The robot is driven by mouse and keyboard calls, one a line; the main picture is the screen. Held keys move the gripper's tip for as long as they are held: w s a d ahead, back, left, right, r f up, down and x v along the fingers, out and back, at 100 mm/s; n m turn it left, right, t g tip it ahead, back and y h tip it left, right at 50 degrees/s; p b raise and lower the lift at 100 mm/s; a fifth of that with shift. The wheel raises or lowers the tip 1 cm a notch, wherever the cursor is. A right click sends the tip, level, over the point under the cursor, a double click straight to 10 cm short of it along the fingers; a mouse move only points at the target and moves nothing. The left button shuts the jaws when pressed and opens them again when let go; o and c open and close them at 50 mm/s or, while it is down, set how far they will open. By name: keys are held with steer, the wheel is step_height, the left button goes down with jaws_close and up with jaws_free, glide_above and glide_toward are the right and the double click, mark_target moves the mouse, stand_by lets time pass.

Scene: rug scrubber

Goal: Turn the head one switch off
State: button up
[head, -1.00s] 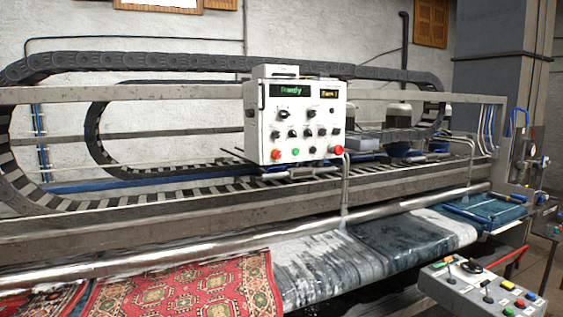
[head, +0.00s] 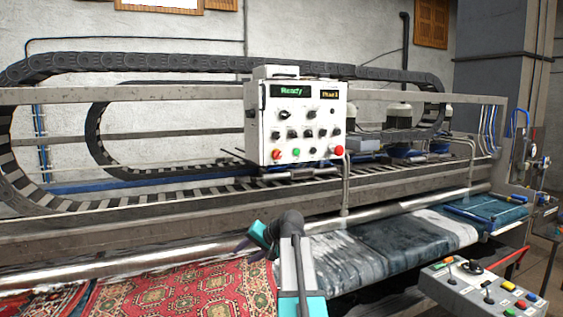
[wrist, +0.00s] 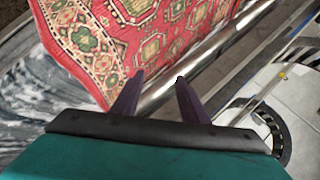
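A white control box (head: 295,122) with rotary knobs, a row of small black switches (head: 307,133) and coloured buttons stands on the machine's frame in the head view. Its labels are too small to read, so I cannot tell which switch is head one or how it is set. The left display (head: 289,91) reads "Ready". My gripper (head: 253,242) is low in front of the rug and steel roller, below and left of the box, touching none of its controls. In the wrist view my gripper (wrist: 158,84) shows two purple fingers apart with nothing between them.
A red patterned rug (head: 180,292) lies on the machine bed beside wet grey fabric (head: 375,250). A steel roller (head: 120,265) runs along the front. A second grey panel (head: 480,292) with buttons and levers is at lower right. A bent pipe (head: 345,185) stands right of the box.

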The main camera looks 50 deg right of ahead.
steer(key=s+d+r+t+h, duration=0.1)
steer(key=s+d+r, duration=0.15)
steer(key=r, duration=0.55)
steer(key=s+d+r+m+t, duration=0.1)
steer(key=s+d+r, duration=0.15)
steer(key=r, duration=0.45)
steer(key=s+d+r+t+h, duration=0.15)
steer(key=d+r, duration=0.25)
steer(key=r, duration=0.4)
steer(key=t+h, duration=0.2)
glide_toward(279, 135)
steer(key=d+v, duration=0.1)
steer(key=v, duration=0.4)
steer(key=shift+s+a+r+m+y, duration=0.15)
steer(key=shift+a+m+y, duration=0.1)
steer(key=shift+m, duration=0.15)
steer(key=p+x, duration=0.4)
steer(key=x, duration=1)
jaws_close()
